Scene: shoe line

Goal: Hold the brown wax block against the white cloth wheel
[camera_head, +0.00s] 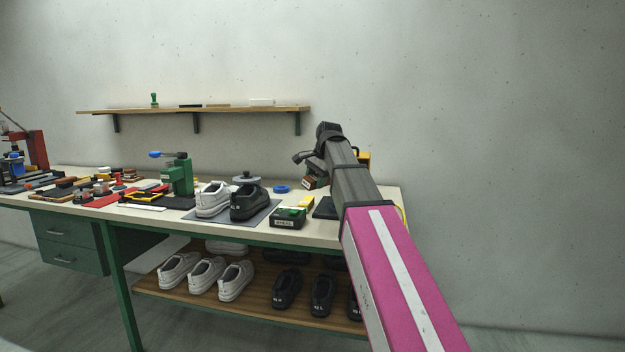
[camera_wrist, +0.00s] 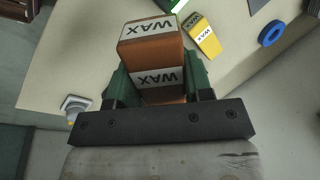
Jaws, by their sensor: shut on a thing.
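The brown wax block (camera_wrist: 150,50), with white labels reading WAX, is between the green fingers of my gripper (camera_wrist: 158,80) in the wrist view. The gripper is shut on it, and the block sticks out past the fingertips above the pale bench top. In the head view my gripper (camera_head: 311,181) is over the right end of the bench, partly hidden by my arm. I cannot make out the white cloth wheel in either view. A yellow part (camera_head: 364,157) shows behind my arm; what it belongs to is hidden.
A yellow wax block (camera_wrist: 203,37) and a blue ring (camera_wrist: 270,33) lie near the held block. A wall shelf (camera_head: 215,110) hangs behind.

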